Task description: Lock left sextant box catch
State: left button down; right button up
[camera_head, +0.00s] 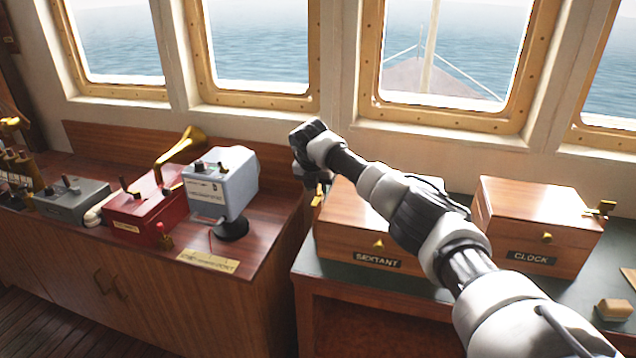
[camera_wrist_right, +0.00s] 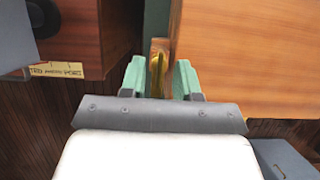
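The wooden sextant box (camera_head: 345,235), with its SEXTANT label (camera_head: 377,259), stands on the green-topped counter with its lid down. Its left catch (camera_head: 318,196) is a brass piece on the left side, partly hidden by my right gripper (camera_head: 318,184). In the right wrist view, the brass catch (camera_wrist_right: 158,66) lies between the two green fingers of my right gripper (camera_wrist_right: 160,78). The fingers stand apart, one on each side of the catch; firm contact cannot be made out. Whether the catch is fastened cannot be told. My left gripper is not in view.
A red instrument (camera_head: 145,208) and a grey-blue box on a stand (camera_head: 222,182) stand on the left cabinet. A narrow gap separates that cabinet from the counter. The clock box (camera_head: 540,225) is at the right, with a small wooden block (camera_head: 614,309) in front.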

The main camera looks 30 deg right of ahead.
jog(key=shift+f, duration=0.25)
grip_shut()
